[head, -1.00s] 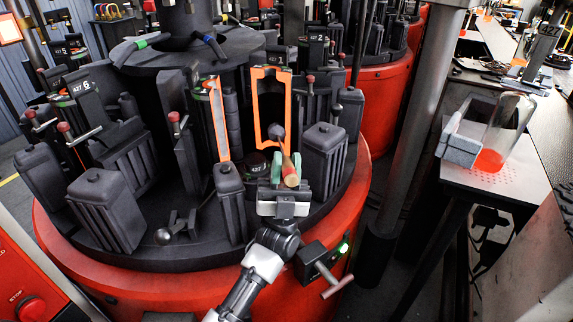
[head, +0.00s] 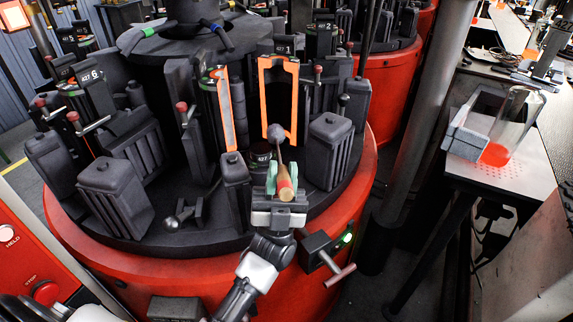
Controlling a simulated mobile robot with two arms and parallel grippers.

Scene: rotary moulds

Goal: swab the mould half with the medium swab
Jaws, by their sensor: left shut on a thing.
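The mould stands open on the round dark table, with two upright halves edged in orange. The left half (head: 226,112) is seen at a slant, and the right half (head: 264,100) faces me more. My left gripper (head: 283,180), with green fingertips, is shut on the swab's wooden handle (head: 286,188). The swab's dark rounded head (head: 275,133) points up and away, in front of the lower part of the right half. I cannot tell whether it touches. My right gripper is not in view.
The red drum rim (head: 330,235) carries several dark mould blocks (head: 327,152) close around the gripper. A T-handle (head: 338,275) sticks out in front.

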